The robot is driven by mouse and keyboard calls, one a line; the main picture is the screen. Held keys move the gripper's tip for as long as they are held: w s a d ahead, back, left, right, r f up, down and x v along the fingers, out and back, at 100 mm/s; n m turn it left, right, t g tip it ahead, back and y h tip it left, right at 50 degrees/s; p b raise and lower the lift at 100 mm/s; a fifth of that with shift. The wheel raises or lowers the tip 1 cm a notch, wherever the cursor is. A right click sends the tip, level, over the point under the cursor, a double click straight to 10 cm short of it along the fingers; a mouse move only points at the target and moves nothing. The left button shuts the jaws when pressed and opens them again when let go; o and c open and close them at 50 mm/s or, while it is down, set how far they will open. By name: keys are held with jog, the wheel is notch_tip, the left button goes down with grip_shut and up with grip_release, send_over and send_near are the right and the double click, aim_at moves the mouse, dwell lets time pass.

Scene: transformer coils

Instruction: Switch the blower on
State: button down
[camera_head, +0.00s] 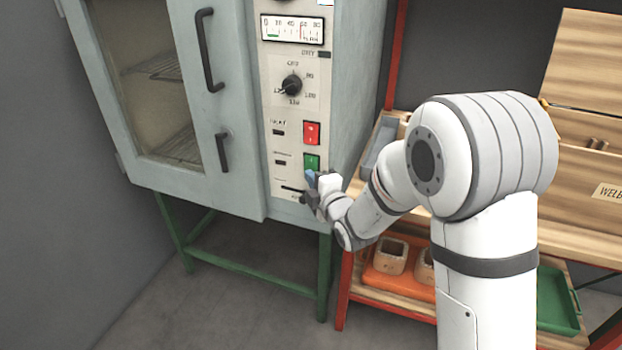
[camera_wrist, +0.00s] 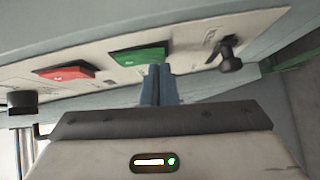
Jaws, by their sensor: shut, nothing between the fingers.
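The grey oven's control panel (camera_head: 284,185) carries a red rocker switch (camera_head: 311,133) and a green rocker switch (camera_head: 311,162) below it. Small labels stand beside them, too blurred to read, so I cannot tell by text which is the blower's. My gripper (camera_head: 311,178) is shut and empty, just below the green switch. In the wrist view my blue fingertips (camera_wrist: 158,71) are together at the edge of the green switch (camera_wrist: 140,57); I cannot tell whether they touch it. The red switch (camera_wrist: 66,73) is to their left, apart from them.
A black dial (camera_head: 291,84) and a meter (camera_head: 293,29) are higher on the panel. A black lever (camera_wrist: 230,56) is close to the right of my fingers. The oven door handle (camera_head: 208,50) is left of the panel. A wooden shelf with an orange tray (camera_head: 385,280) stands to the right.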

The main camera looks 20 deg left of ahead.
jog(key=shift+w+f+b, duration=0.1)
jog(key=shift+w+b, duration=0.15)
jog(key=shift+b, duration=0.8)
jog(key=shift+s, duration=0.1)
jog(key=s+d+b, duration=0.1)
jog(key=s+d, duration=0.2)
jog(key=s, duration=0.2)
jog(key=s+d+f+b, duration=0.1)
jog(key=s+d+b, duration=0.1)
jog(key=s, duration=0.4)
jog(key=shift+s+d+f, duration=0.2)
jog(key=shift+d, duration=0.4)
